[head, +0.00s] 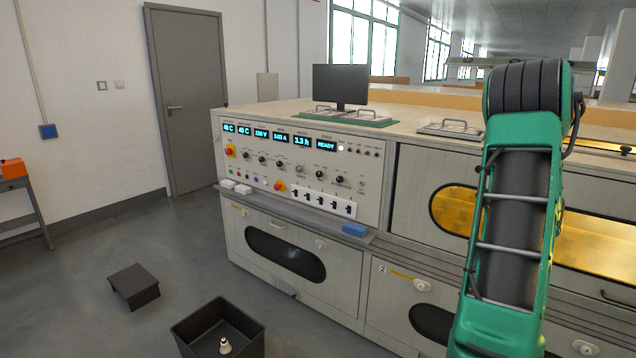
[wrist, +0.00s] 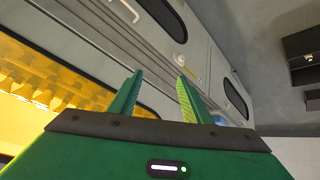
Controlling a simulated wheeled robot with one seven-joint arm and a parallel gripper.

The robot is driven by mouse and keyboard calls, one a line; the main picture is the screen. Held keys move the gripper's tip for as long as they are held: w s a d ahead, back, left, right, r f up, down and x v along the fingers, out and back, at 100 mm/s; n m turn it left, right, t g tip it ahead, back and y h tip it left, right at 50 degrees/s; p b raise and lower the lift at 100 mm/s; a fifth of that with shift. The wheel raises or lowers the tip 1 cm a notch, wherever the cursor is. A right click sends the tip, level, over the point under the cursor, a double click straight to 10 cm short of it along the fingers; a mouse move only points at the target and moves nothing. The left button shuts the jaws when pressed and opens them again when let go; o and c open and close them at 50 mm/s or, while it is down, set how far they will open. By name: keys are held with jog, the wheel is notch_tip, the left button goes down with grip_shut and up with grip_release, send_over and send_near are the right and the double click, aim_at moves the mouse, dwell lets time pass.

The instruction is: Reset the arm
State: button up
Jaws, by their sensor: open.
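My gripper (wrist: 158,88) shows in the wrist view with its two green fingers apart and nothing between them. It is in front of the grey cabinet face, beside a window with a yellow-lit inside. In the head view my green arm rises at the right, and the gripper itself is not visible there. The arm covers part of the cabinet (head: 300,210) and its yellow-lit window (head: 455,209).
A dark open bin (head: 190,340) with a bulb (head: 225,346) in it stands on the floor. A dark stool-like block (head: 134,285) is nearby. The control panel (head: 300,165) reads READY. A monitor (head: 340,84) stands on the cabinet top. The floor at left is mostly clear.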

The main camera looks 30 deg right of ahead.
jog(key=s+a+r+g+y, duration=0.15)
jog(key=a+r, duration=0.25)
jog(key=a, duration=0.8)
jog(key=a+r+g+y, duration=0.15)
jog(key=a+r, duration=0.35)
jog(key=a, duration=0.7)
jog(key=s+a+r+m+g+y, duration=0.1)
jog(key=s+a+r+g, duration=0.1)
jog(key=s+a, duration=1.3)
jog(key=shift+s+a+r+m+g+y, duration=0.2)
jog(key=shift+a+r+m+g+y, duration=0.15)
jog(key=shift+a+r, duration=0.55)
jog(key=shift+a+f, duration=0.15)
